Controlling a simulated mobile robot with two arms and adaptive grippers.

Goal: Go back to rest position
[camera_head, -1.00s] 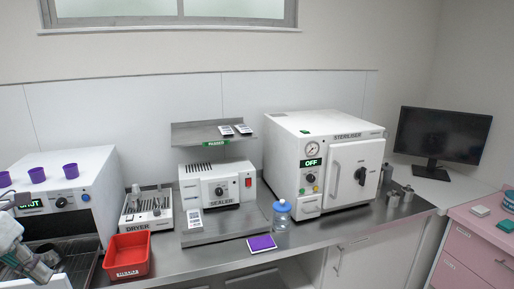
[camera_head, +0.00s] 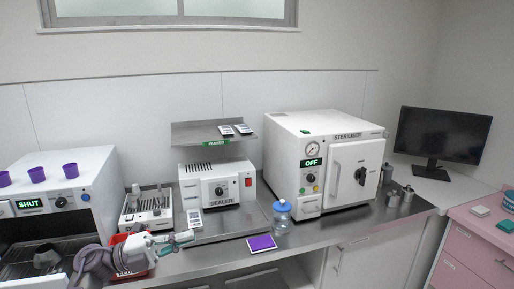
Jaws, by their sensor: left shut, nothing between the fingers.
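My left gripper (camera_head: 186,238) reaches in from the lower left in the head view. Its fingers point right and are shut, with nothing between them. It hovers across the front of the red bin (camera_head: 143,273) and hides most of it. The fingertips are near the front left of the sealer (camera_head: 215,190). My right gripper does not show.
The metal counter (camera_head: 320,232) carries a dryer rack (camera_head: 146,213), a steriliser (camera_head: 345,165) reading OFF, a blue-capped jar (camera_head: 281,222) and a purple pad (camera_head: 261,243). At left, a white machine (camera_head: 97,180) reads SHUT, with purple cups (camera_head: 37,174) on top.

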